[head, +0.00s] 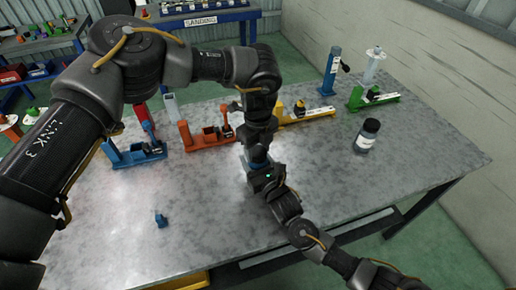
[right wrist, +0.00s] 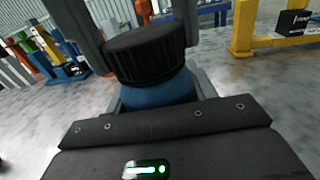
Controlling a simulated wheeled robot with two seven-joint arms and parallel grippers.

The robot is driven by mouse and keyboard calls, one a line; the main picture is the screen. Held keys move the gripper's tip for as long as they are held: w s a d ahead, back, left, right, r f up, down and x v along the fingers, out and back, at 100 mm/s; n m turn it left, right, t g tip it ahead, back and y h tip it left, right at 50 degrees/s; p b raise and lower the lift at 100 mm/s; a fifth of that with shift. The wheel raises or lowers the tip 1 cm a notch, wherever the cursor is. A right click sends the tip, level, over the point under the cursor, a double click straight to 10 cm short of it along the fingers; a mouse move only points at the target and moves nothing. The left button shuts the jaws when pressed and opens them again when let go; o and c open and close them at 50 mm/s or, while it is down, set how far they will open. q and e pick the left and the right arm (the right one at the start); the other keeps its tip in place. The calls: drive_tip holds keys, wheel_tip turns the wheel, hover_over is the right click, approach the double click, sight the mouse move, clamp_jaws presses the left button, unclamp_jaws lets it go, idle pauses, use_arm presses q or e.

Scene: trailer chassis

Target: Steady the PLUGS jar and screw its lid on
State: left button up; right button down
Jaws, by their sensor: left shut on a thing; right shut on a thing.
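A jar with a blue body (right wrist: 158,92) and a ribbed black lid (right wrist: 145,52) stands between my grippers in the right wrist view. The lid sits on top of the body; I cannot tell how tightly. My right gripper (right wrist: 160,90) is shut around the body, with a grey finger on each side. My left gripper (head: 258,150) comes down from above and is shut on the lid, its dark fingers flanking it. In the head view my right gripper (head: 260,166) meets it from the front, and the two grippers mostly hide the jar. Its label is not readable.
A second dark-lidded jar (head: 367,137) stands to the right on the grey table (head: 330,185). Blue (head: 135,155), orange (head: 205,138), yellow (head: 305,116) and green (head: 375,98) fixtures line the back. A small blue piece (head: 161,219) lies front left. The right front is clear.

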use_arm(q)
drive_tip(key=o, duration=1.2)
drive_tip(key=shift+c, duration=0.2)
drive_tip(key=shift+r, duration=0.1)
wheel_tip(320, 180, up, 12)
use_arm(e)
drive_tip(key=shift+c, duration=2.1)
unclamp_jaws()
use_arm(q)
drive_tip(key=shift+f+b, duration=0.85)
drive_tip(key=shift+f, duration=0.05)
use_arm(e)
drive_tip(key=v, duration=1)
drive_tip(key=shift+s+d, duration=0.1)
drive_tip(key=shift+s, duration=0.3)
